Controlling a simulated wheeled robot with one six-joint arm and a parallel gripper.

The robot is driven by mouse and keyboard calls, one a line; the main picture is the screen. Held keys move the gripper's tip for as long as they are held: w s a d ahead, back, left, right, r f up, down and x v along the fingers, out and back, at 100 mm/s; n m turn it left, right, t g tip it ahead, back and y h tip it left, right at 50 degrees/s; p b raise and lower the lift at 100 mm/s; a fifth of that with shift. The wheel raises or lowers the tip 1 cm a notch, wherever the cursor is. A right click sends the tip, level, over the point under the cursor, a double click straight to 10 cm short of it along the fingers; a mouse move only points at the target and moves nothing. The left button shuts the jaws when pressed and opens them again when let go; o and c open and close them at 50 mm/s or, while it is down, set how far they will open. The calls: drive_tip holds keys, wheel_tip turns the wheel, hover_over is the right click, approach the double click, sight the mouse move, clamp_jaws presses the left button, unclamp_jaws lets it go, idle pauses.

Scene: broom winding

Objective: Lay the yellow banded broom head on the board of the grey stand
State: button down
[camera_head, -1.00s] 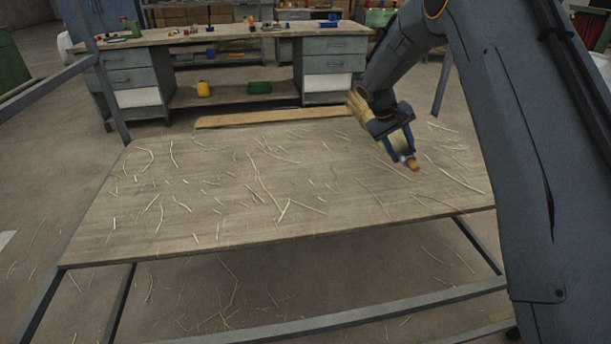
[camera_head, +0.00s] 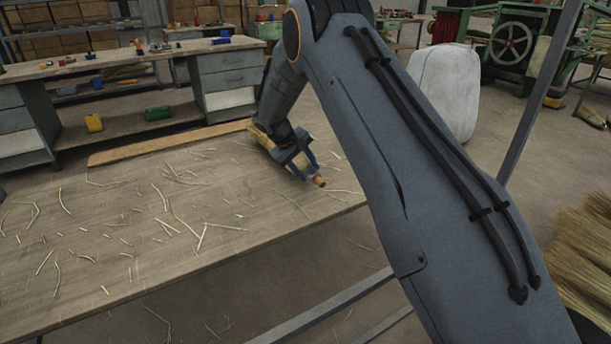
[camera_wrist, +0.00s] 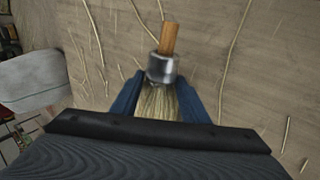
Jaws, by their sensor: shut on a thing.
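My gripper (camera_head: 304,170) is shut on a broom head, over the back right part of a wide wooden board (camera_head: 130,262). In the wrist view the broom head (camera_wrist: 160,103) shows pale straw between my blue fingers, a silver collar and an orange-brown wooden stub. The stub (camera_head: 319,181) also shows beyond my fingers in the head view. No yellow band is visible on it; the rest of the straw is hidden by my gripper. The board has grey metal framing beneath; I cannot tell whether this is the task's grey stand.
Loose straws are scattered on the board. A workbench (camera_head: 120,67) with drawers stands behind it. At right are a white sack (camera_head: 443,92), a green machine with a wheel (camera_head: 510,44) and a heap of straw (camera_head: 585,240). Grey floor lies between them.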

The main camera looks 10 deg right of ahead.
wheel_tip(320, 180, down, 2)
drive_tip(key=shift+f, duration=0.2)
drive_tip(key=c, duration=1)
unclamp_jaws()
drive_tip(key=shift+c, duration=0.2)
drive_tip(key=shift+r, duration=0.1)
drive_tip(key=v, duration=1.1)
drive_tip(key=s+d+r+g+y, duration=0.1)
drive_tip(key=s+d+r, duration=0.1)
drive_tip(key=s+r, duration=0.45)
drive_tip(key=s+d+m+y, duration=0.1)
drive_tip(key=s+m+y, duration=0.1)
drive_tip(key=s, duration=1.6)
drive_tip(key=s+d+r+m+g+y, duration=0.1)
drive_tip(key=s+d+m+y, duration=0.1)
drive_tip(key=s, duration=1.7)
drive_tip(key=shift+s+m+g+y, duration=0.3)
